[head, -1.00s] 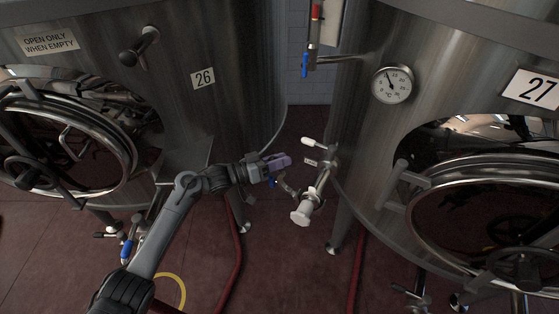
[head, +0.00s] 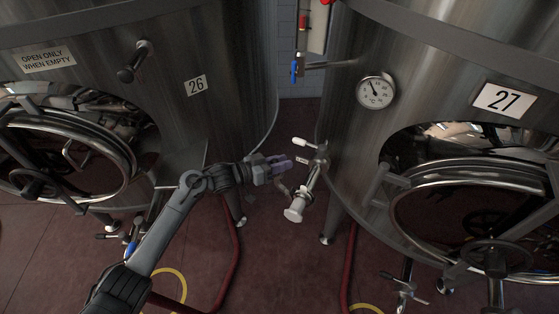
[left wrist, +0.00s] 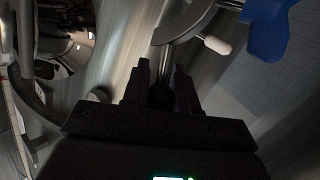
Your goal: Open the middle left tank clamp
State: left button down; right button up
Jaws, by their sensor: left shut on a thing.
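The metal valve assembly with the tank clamp (head: 311,178) sticks out from the lower side of tank 27, near the middle of the head view. It has a white-tipped handle (head: 300,142) and a white round end (head: 294,214). My left gripper (head: 284,163) is just left of the assembly, its purplish fingers pointing at it. In the left wrist view the fingers (left wrist: 161,88) stand close together around a small dark part in front of a silver pipe (left wrist: 139,82). That part is too dark to make out clearly. My right gripper is not in view.
Tank 26 (head: 225,110) stands at left and tank 27 (head: 340,125) at right, both with round manways. A blue-handled valve (head: 294,70) and a gauge (head: 375,92) are above the clamp. A red hose (head: 235,265) lies on the floor.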

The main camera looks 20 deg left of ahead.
pick_arm(q)
jog(key=c, duration=1)
grip_release()
jog(key=shift+s+a+r+p, duration=0.2)
jog(key=shift+s+a+p, duration=0.15)
jog(key=shift+a, duration=0.15)
jog(key=shift+p+v, duration=0.95)
jog(key=shift+v, duration=3.8)
jog(key=shift+s+f, duration=0.1)
jog(key=shift+f, duration=0.05)
